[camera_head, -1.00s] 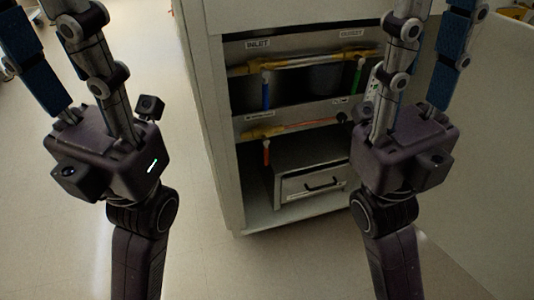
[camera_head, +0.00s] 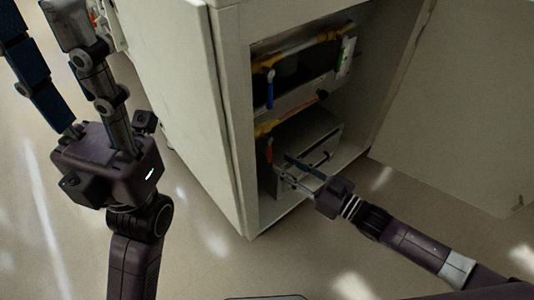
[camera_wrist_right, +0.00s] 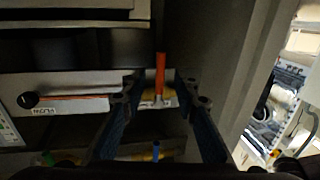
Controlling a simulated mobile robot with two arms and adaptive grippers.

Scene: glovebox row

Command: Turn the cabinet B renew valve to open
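An orange-red valve handle (camera_head: 268,151) hangs straight down from the lower yellow fitting inside the open cabinet. In the right wrist view the handle (camera_wrist_right: 160,73) shows upside down, between my two spread fingers and apart from both. The label by this handle is partly hidden, so I cannot read which valve it is. My right gripper (camera_head: 286,168) is open and empty, just to the right of and below the handle in the head view. My left gripper (camera_head: 62,45) is open and empty, raised outside the cabinet at the left.
A grey drawer box (camera_head: 318,140) stands close behind my right fingers. The cabinet side wall (camera_head: 185,95) stands left, and a wide pale panel (camera_head: 465,110) right.

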